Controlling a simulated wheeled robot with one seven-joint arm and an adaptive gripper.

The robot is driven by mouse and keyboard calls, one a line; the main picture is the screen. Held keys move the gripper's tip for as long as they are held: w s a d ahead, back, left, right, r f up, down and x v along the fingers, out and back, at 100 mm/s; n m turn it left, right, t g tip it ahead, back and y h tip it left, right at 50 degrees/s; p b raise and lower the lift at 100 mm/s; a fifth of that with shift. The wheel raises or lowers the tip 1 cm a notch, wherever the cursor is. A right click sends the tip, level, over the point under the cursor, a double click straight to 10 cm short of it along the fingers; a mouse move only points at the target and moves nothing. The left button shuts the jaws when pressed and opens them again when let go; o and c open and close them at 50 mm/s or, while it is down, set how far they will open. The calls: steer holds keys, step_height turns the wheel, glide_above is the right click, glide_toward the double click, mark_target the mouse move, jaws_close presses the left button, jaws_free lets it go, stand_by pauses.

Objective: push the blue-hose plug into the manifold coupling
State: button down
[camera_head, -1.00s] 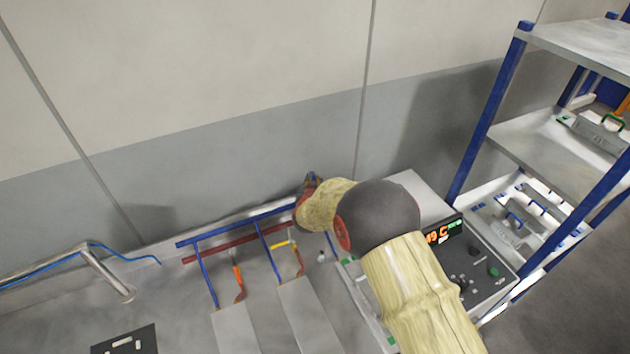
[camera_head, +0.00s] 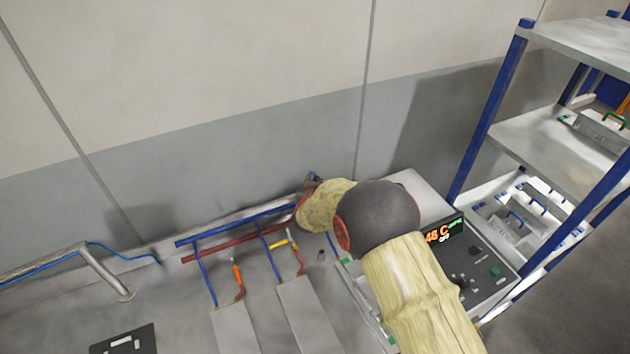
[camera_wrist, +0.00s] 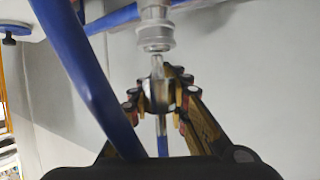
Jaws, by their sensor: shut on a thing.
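In the wrist view, my gripper (camera_wrist: 160,98) is shut on the silver blue-hose plug (camera_wrist: 158,90), with a finger on each side. The blue hose (camera_wrist: 163,142) runs down from the plug, between the fingers. The silver manifold coupling (camera_wrist: 155,40) is straight above the plug, its mouth facing the plug's narrow tip. The tip is nearly in line with the mouth and at its lower edge; I cannot tell whether it has entered. In the head view, my gripper (camera_head: 311,190) is small and partly hidden by my wrist, beside the wall; plug and coupling cannot be made out there.
A thick blue pipe (camera_wrist: 78,70) passes close on the left in the wrist view. In the head view, blue and red pipes (camera_head: 235,232) run along the wall. A control box with a display (camera_head: 445,236) and a shelf rack (camera_head: 545,140) stand to the right.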

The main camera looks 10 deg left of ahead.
steer(key=shift+f+b, duration=0.85)
steer(key=shift+f, duration=0.35)
steer(key=c, duration=1.6)
jaws_free()
steer(key=shift+s, duration=0.1)
steer(key=v, duration=1.1)
steer(key=shift+s+d+r, duration=0.15)
steer(key=shift+s+r, duration=0.05)
steer(key=shift+s, duration=0.15)
